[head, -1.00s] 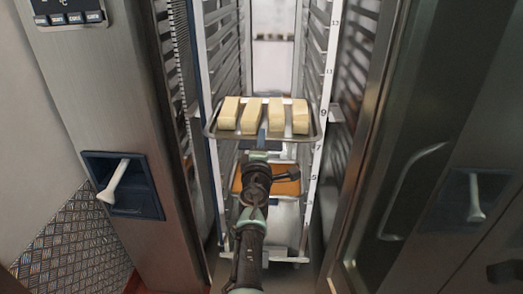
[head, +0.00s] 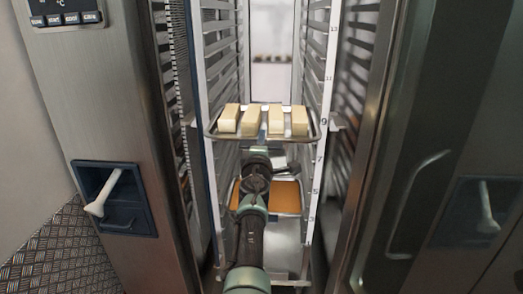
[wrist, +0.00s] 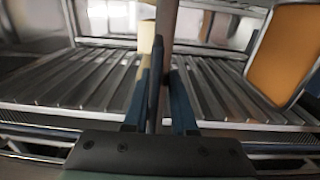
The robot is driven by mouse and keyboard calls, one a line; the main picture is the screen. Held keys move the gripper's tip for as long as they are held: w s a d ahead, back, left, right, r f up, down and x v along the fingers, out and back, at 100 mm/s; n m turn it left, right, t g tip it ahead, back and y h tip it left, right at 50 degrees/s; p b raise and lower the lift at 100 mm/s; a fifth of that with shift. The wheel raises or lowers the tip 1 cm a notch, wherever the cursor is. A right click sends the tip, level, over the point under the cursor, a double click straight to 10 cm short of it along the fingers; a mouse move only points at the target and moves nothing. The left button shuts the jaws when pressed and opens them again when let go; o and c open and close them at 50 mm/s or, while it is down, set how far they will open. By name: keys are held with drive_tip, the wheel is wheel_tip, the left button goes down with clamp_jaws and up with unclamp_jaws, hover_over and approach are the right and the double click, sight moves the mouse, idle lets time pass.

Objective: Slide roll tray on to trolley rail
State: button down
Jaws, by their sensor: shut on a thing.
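The roll tray (head: 225,136) is a shallow metal tray carrying several pale, block-shaped rolls (head: 250,121). It lies about level between the trolley's two side uprights, near the number 9 mark. My gripper (head: 263,133) is shut on the middle of its front rim. The trolley (head: 325,85) is a tall rack with rails (head: 226,72) on both sides. I cannot tell whether the tray's edges rest on a rail. In the wrist view, the blue fingers (wrist: 160,90) are close together, with the thin tray between them and a roll (wrist: 146,38) beyond.
An orange-topped tray (head: 285,196) sits lower in the trolley, below my arm. A steel cabinet front with a handle (head: 110,192) stands close at left. A steel door (head: 405,150) stands close at right. The trolley's space above the roll tray looks clear.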

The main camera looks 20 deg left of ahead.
drive_tip(key=shift+b+x, duration=0.85)
drive_tip(key=shift+b, duration=1.75)
drive_tip(key=shift+w+r+b, duration=0.1)
drive_tip(key=shift+r+b, duration=0.25)
drive_tip(key=shift+b, duration=0.1)
